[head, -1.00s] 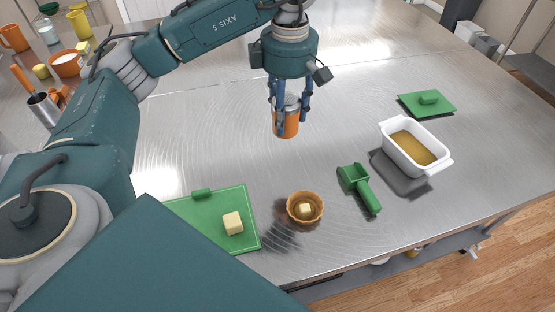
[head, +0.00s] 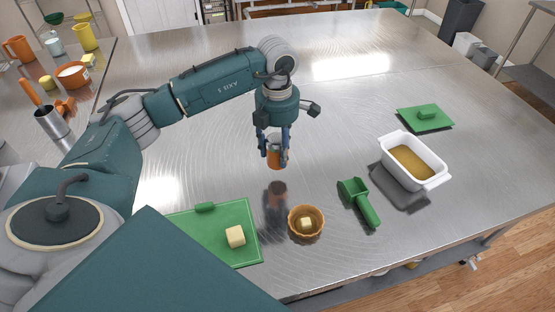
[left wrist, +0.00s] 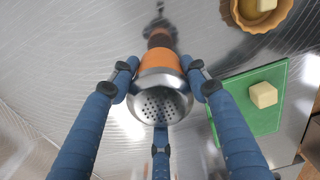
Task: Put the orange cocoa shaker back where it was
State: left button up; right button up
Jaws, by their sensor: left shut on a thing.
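My left gripper (head: 276,155) is shut on the orange cocoa shaker (head: 276,154) and holds it upright above the steel table, with its reflection below it. In the left wrist view, the shaker's perforated metal lid (left wrist: 158,102) faces the camera and its orange side shows behind. The blue fingers of the left gripper (left wrist: 160,95) close around it from several sides. My right gripper is not in view.
Near the shaker stand a basket-like bowl (head: 306,222) with a butter piece and a green board (head: 190,228) with a pale cube (head: 235,236). A green scoop (head: 360,202), white loaf dish (head: 412,165) and green lid (head: 425,118) lie to the right. The table behind is clear.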

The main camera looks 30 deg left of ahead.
aim_at(278, 164)
pick_arm(q)
jog(key=shift+f, duration=0.8)
notch_tip(278, 164, down, 3)
jog(key=shift+f+p, duration=0.2)
jog(key=shift+p, duration=0.5)
jog(key=shift+f, duration=0.45)
jog(key=shift+f, duration=0.1)
jog(key=o, duration=1.2)
